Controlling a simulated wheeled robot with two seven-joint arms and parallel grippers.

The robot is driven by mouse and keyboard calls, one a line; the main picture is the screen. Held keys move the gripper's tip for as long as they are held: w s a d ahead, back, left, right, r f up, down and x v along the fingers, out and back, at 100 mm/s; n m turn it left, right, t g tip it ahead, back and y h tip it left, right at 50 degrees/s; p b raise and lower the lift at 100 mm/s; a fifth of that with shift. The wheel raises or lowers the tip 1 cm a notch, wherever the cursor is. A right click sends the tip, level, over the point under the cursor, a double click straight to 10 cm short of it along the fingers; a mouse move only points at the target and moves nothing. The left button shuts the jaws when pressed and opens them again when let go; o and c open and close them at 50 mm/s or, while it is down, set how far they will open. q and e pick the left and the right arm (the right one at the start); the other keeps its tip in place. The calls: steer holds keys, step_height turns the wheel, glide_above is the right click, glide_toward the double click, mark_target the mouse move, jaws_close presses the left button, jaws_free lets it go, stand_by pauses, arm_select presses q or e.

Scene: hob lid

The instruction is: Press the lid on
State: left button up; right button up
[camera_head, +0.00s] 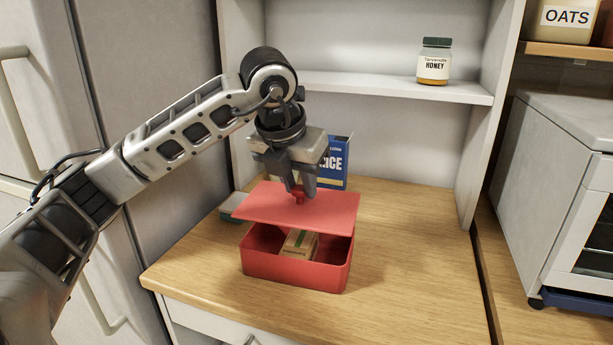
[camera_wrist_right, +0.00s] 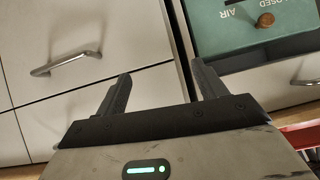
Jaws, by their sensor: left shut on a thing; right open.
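The red lid (camera_head: 297,210) is a flat panel with a small knob (camera_head: 298,194) on top. My left gripper (camera_head: 300,190) is shut on that knob and holds the lid, slightly tilted, over the red box (camera_head: 295,278). The front of the box is open below the lid, and a small tan packet (camera_head: 300,243) shows inside. The back of the box is hidden by the lid, so I cannot tell whether they touch there. My right gripper (camera_wrist_right: 160,85) is open and empty in the right wrist view, away from the box.
A blue rice box (camera_head: 335,162) stands behind the lid, and a small grey-green item (camera_head: 232,207) lies to its left. A honey jar (camera_head: 434,61) is on the shelf. The wooden counter (camera_head: 410,260) is clear on the right. Drawer fronts (camera_wrist_right: 85,50) face my right gripper.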

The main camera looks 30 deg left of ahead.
mark_target(297, 205)
arm_select(q)
steer(key=shift+s+f, duration=0.2)
steer(key=shift+f, duration=0.15)
steer(key=shift+f+b, duration=0.3)
steer(key=shift+b, duration=0.15)
steer(key=shift+f+b, duration=0.6)
steer(key=shift+f, duration=0.25)
step_height(297, 205, down, 2)
steer(key=shift+b, duration=0.85)
steer(key=shift+f, duration=0.15)
arm_select(e)
steer(key=shift+s+a+f+m+y, duration=0.15)
steer(key=shift+a+f, duration=0.05)
steer(key=shift+f, duration=0.2)
steer(key=shift+s+a+f+m+y, duration=0.1)
steer(key=shift+a+f+m+y, duration=0.05)
steer(key=shift+f, duration=0.2)
steer(key=shift+f, duration=0.2)
arm_select(q)
steer(key=shift+w, duration=0.1)
arm_select(e)
steer(key=shift+w+r, duration=0.1)
arm_select(q)
steer(key=shift+f+b, duration=0.15)
steer(key=shift+b, duration=0.15)
